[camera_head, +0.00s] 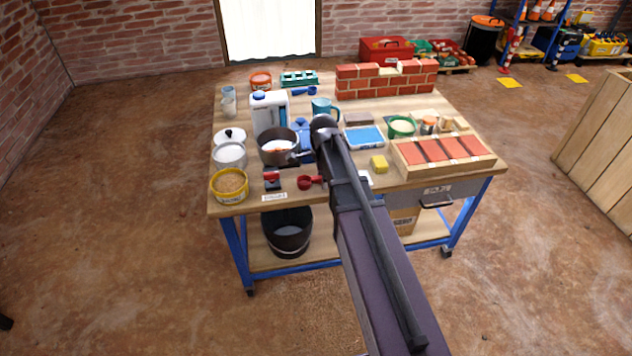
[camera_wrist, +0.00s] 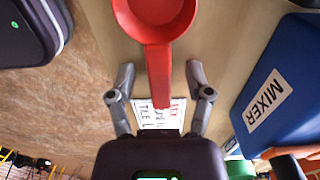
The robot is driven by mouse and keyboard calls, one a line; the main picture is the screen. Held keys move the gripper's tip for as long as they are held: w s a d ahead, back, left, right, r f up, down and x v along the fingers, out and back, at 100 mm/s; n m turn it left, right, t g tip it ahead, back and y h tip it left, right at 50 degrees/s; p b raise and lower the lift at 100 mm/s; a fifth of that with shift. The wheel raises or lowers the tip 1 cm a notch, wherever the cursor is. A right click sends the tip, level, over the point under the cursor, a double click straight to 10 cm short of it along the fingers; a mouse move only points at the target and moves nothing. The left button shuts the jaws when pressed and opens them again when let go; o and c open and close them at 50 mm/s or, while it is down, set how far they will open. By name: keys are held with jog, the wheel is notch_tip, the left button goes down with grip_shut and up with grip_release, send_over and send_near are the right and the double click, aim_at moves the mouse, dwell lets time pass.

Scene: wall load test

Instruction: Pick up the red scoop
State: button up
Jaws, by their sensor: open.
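The red scoop (camera_head: 309,182) lies near the front edge of the workbench, just left of my arm in the head view. In the wrist view the red scoop (camera_wrist: 155,20) shows its round bowl at the top, partly cut off, and its straight handle running down the middle. My gripper (camera_wrist: 160,78) is open, with one finger on each side of the handle and a gap on both sides. Whether the fingertips are level with the handle or above it I cannot tell. My arm hides most of the gripper in the head view.
A blue container marked MIXER (camera_wrist: 268,95) stands close right of the fingers. A white label (camera_wrist: 160,112) lies by the handle's end. A dark pan (camera_head: 278,148), a yellow sponge (camera_head: 379,163) and a tub (camera_head: 229,186) stand around on the workbench (camera_head: 330,192).

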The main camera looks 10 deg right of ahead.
grip_shut()
dwell(0.3)
jog(key=shift+r, duration=0.2)
notch_tip(320, 180, up, 4)
jog(key=p, duration=0.4)
jog(key=shift+f, duration=0.2)
jog(key=s+d, duration=0.1)
jog(key=s, duration=0.6)
jog(key=s+d+r+p, duration=0.1)
jog(key=s+d, duration=0.1)
jog(key=s, duration=0.6)
jog(key=shift+s+d, duration=0.25)
jog(key=shift+s, duration=0.05)
